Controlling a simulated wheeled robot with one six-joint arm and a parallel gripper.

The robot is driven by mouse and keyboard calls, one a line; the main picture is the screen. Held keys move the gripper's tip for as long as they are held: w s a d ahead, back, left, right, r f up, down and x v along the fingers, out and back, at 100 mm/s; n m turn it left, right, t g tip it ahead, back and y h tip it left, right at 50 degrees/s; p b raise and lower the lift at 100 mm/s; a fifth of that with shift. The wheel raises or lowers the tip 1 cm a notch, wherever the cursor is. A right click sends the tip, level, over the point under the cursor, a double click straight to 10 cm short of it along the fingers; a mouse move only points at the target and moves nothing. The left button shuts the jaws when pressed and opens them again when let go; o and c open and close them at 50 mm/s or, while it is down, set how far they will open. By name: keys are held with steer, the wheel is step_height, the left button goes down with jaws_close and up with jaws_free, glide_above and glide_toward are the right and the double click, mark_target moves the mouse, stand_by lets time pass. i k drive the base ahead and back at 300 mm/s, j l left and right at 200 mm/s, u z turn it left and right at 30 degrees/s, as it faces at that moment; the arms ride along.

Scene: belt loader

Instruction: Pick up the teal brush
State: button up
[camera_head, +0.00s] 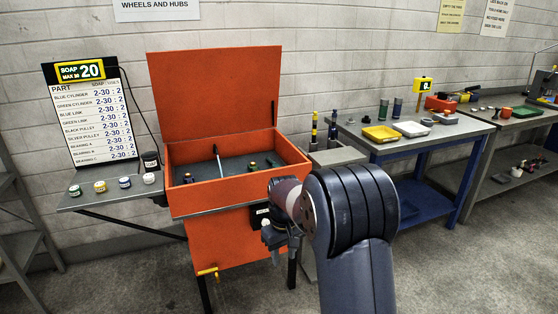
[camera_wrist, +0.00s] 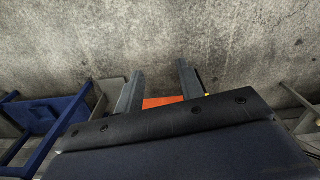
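I cannot clearly make out a teal brush in either view. A thin pale stick with a bluish tint (camera_head: 218,160) stands tilted in the open orange wash basin (camera_head: 235,205); it is too small to tell whether it is the brush. My gripper shows in the wrist view (camera_wrist: 160,85) with its two grey fingers apart and nothing between them. A patch of orange shows beyond the fingers. In the head view my arm hides much of the gripper, which is in front of the basin, outside it.
Small dark and yellow parts (camera_head: 252,165) lie in the basin. A side shelf (camera_head: 100,196) at left holds several small jars. A blue-framed bench (camera_head: 420,137) with yellow and white trays stands at right. Bare concrete floor (camera_head: 110,270) is clear at front left.

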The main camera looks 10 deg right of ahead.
mark_target(274, 165)
steer(key=i+j+z, duration=0.1)
steer(key=i, duration=0.7)
steer(key=i+j+z, duration=0.1)
steer(key=i, duration=0.75)
steer(key=i+z, duration=0.1)
steer(key=i, duration=0.7)
